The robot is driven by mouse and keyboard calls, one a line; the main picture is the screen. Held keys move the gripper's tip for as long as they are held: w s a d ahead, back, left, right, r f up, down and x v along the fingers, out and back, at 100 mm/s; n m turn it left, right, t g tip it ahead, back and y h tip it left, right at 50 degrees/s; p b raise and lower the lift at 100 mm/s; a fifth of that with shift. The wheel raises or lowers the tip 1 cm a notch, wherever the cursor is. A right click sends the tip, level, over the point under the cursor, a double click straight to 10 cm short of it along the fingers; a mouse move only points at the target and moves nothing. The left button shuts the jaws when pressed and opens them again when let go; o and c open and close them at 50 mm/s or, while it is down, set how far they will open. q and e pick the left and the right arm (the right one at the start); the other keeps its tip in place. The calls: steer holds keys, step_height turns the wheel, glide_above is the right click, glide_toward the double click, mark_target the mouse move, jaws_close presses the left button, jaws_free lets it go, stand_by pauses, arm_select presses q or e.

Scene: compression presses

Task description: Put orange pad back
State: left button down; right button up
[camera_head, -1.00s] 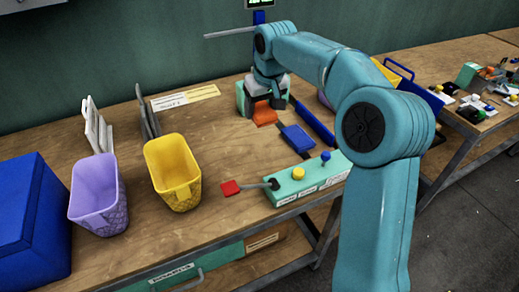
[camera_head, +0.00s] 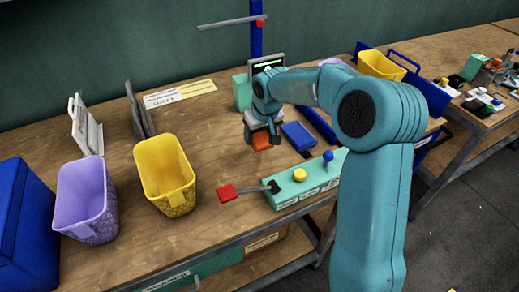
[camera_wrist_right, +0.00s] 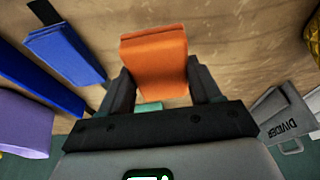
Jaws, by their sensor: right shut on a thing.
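The orange pad (camera_head: 262,142) is between the fingers of my right gripper (camera_head: 262,136), low over the wooden table. The right wrist view shows the orange pad (camera_wrist_right: 155,62) held between the two dark fingers of the right gripper (camera_wrist_right: 163,82), which is shut on it. Whether the pad touches the table is unclear. A blue pad (camera_head: 298,136) lies just right of the gripper; it also shows in the wrist view (camera_wrist_right: 62,52). Behind the gripper stands a press with a blue column (camera_head: 256,40) and a small display (camera_head: 268,64). My left gripper is not in view.
A green control box (camera_head: 302,188) with yellow and blue knobs and a red paddle (camera_head: 226,193) sit in front. A yellow bin (camera_head: 165,170), purple bin (camera_head: 88,195) and grey dividers (camera_head: 140,112) stand left. Bare table lies between the yellow bin and gripper.

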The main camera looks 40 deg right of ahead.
mark_target(258, 155)
steer(key=shift+s+x, duration=0.2)
steer(key=shift+x, duration=1)
step_height(258, 155, down, 4)
steer(key=shift+s+r, duration=0.15)
steer(key=shift+r, duration=0.05)
steer(key=shift+f, duration=0.4)
steer(key=shift+a, duration=0.1)
steer(key=shift+f+b, duration=0.1)
steer(key=shift+b, duration=0.2)
steer(key=o, duration=0.9)
steer(key=shift+o, duration=0.2)
